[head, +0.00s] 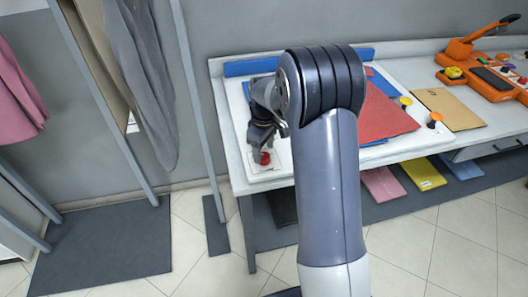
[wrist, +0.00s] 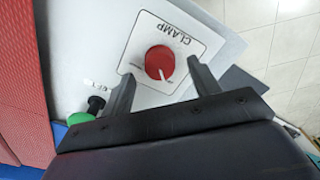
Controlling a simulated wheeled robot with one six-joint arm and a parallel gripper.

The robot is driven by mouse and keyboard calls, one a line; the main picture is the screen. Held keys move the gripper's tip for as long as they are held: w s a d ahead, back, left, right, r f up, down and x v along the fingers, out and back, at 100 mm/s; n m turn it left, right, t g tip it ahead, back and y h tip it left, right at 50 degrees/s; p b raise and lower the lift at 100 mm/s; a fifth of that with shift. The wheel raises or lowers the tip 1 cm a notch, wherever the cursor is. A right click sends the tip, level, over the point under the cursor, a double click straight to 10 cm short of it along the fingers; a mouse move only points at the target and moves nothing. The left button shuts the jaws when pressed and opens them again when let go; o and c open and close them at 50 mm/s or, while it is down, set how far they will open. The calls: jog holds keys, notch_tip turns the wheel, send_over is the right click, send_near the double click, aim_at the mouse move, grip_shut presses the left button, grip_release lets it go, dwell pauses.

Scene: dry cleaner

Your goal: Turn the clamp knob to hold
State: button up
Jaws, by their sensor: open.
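The clamp knob (wrist: 159,62) is a round red knob with a white pointer line. It sits on a white plate (wrist: 187,42) marked CLAMP, which appears upside down in the wrist view. The pointer aims toward the bottom of that view, slightly right; the small position labels beside the knob are too small to read. My gripper (wrist: 160,70) is open, with one finger on each side of the knob and visible gaps between. I cannot tell how far the fingertips are above the plate. In the head view, my gripper (head: 263,138) is over the red knob (head: 265,158), partly hiding it.
A green control (wrist: 80,118) with a black part is near the left finger. A red pressing cloth (head: 385,115) lies on the white table (head: 240,176). An orange device (head: 485,75) stands at the right. A grey post (head: 200,95) rises left of the table.

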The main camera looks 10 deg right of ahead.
aim_at(265, 157)
jog(key=shift+f, duration=1.15)
jog(key=c, duration=1)
